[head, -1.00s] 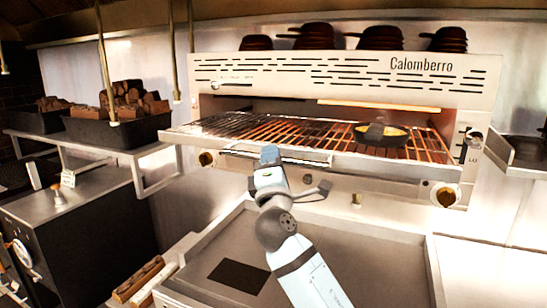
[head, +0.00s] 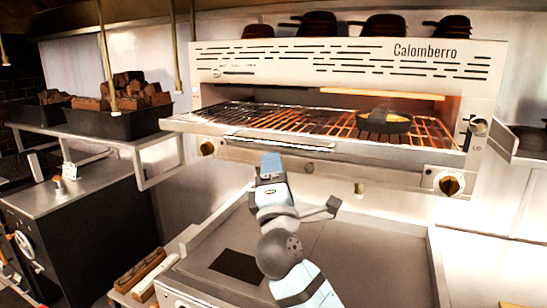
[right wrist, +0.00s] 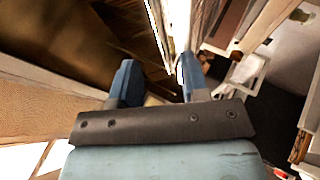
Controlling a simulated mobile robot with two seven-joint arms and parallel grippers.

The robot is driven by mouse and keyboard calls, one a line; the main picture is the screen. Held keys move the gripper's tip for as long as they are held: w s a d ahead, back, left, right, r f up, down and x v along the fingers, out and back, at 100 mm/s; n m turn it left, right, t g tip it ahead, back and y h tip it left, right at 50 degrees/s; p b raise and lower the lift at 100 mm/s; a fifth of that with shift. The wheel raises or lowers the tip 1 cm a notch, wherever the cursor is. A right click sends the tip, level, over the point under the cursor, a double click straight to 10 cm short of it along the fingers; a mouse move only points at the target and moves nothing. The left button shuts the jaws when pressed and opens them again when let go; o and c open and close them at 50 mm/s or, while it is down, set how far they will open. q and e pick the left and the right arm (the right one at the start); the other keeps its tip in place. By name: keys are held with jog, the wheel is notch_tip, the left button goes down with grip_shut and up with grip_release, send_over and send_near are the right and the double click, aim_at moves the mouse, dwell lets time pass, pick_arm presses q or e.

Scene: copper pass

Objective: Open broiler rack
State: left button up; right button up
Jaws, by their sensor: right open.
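The broiler rack (head: 300,121) is a dark barred grill in the open mouth of a steel broiler (head: 340,62) in the head view. A long metal handle (head: 275,141) runs along its front edge. My right gripper (head: 271,160) is just below and in front of the handle and holds nothing. In the right wrist view its two blue fingers (right wrist: 158,78) stand apart. A bright metal edge (right wrist: 172,25) runs beyond the fingertips; I cannot tell if it is the handle. My left gripper is out of view.
A dark pan with yellow food (head: 384,121) sits on the rack's right side. Black pans (head: 315,24) are stacked on the broiler. Control knobs (head: 449,185) flank its front. A steel counter (head: 375,262) lies below. A bin of brown blocks (head: 120,122) stands on the left shelf.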

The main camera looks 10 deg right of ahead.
jog(key=b+v, duration=0.1)
jog(key=v, duration=0.5)
jog(key=shift+s, duration=0.4)
jog(key=shift+f, duration=0.2)
jog(key=s+d+f+m+g+y+p, duration=0.1)
jog(key=d+f+m+g+y, duration=0.15)
jog(key=f, duration=1.05)
jog(key=s+d+f+m+g+y+p, duration=0.1)
jog(key=s+f+m+g+y, duration=0.2)
jog(key=f, duration=1)
jog(key=s+d+f+m+g, duration=0.2)
jog(key=s+f+m, duration=0.1)
jog(key=s+f, duration=0.3)
jog(key=s+d+f+m+g+p, duration=0.1)
jog(key=s+d+f+m+g, duration=0.1)
jog(key=s+f, duration=0.5)
jog(key=s+d+f+m+g+y, duration=0.1)
jog(key=s+d+f+m+g, duration=0.1)
jog(key=s+f+m, duration=0.4)
notch_tip(320, 180, down, 3)
jog(key=shift+s+g+p, duration=0.3)
jog(key=shift+s+g, duration=0.3)
jog(key=shift+g, duration=0.15)
